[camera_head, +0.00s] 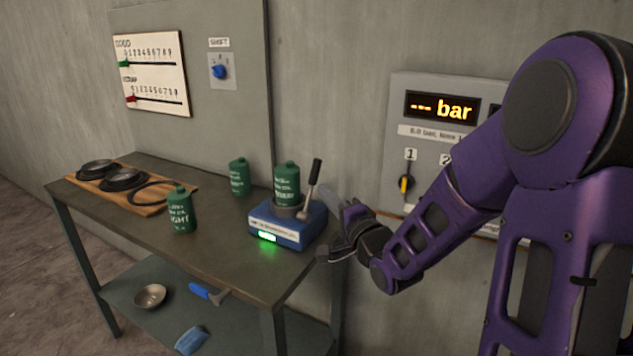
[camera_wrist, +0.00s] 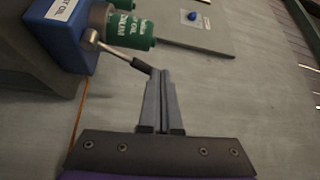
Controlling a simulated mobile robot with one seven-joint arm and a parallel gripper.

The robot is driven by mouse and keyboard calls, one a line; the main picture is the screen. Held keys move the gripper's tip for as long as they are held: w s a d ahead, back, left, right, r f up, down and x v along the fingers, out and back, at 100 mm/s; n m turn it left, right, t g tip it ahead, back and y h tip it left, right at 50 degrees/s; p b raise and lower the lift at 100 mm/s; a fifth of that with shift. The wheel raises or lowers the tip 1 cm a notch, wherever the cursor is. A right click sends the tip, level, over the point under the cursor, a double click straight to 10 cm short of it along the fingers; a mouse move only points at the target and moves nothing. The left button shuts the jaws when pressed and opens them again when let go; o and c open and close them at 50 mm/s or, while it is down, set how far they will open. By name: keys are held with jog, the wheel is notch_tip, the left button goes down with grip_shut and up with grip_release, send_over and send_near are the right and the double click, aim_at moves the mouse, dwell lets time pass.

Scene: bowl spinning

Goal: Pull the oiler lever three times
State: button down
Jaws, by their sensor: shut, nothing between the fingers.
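The blue oiler (camera_head: 288,228) stands near the right end of the table, with a green light glowing on its front. A green oil bottle (camera_head: 287,182) sits in its top. The oiler lever (camera_head: 312,187) rises on the right side and leans up, with a black grip at its end. In the wrist view the lever (camera_wrist: 122,53) reaches from the blue oiler (camera_wrist: 60,30) toward my fingertips. My gripper (camera_head: 330,200) is right of the lever. In the wrist view my gripper (camera_wrist: 160,75) is shut and empty, its tips close to the black grip; contact is unclear.
Two more green bottles (camera_head: 181,210) (camera_head: 239,177) stand left of the oiler. A wooden board (camera_head: 160,207) with dark round parts lies at the table's left. A pressure panel (camera_head: 415,135) hangs on the wall behind my arm. A bowl (camera_head: 149,296) sits on the lower shelf.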

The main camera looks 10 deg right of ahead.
jog(key=v, duration=0.3)
jog(key=shift+s+d+f, duration=0.25)
jog(key=shift+f, duration=0.15)
dwell(0.5)
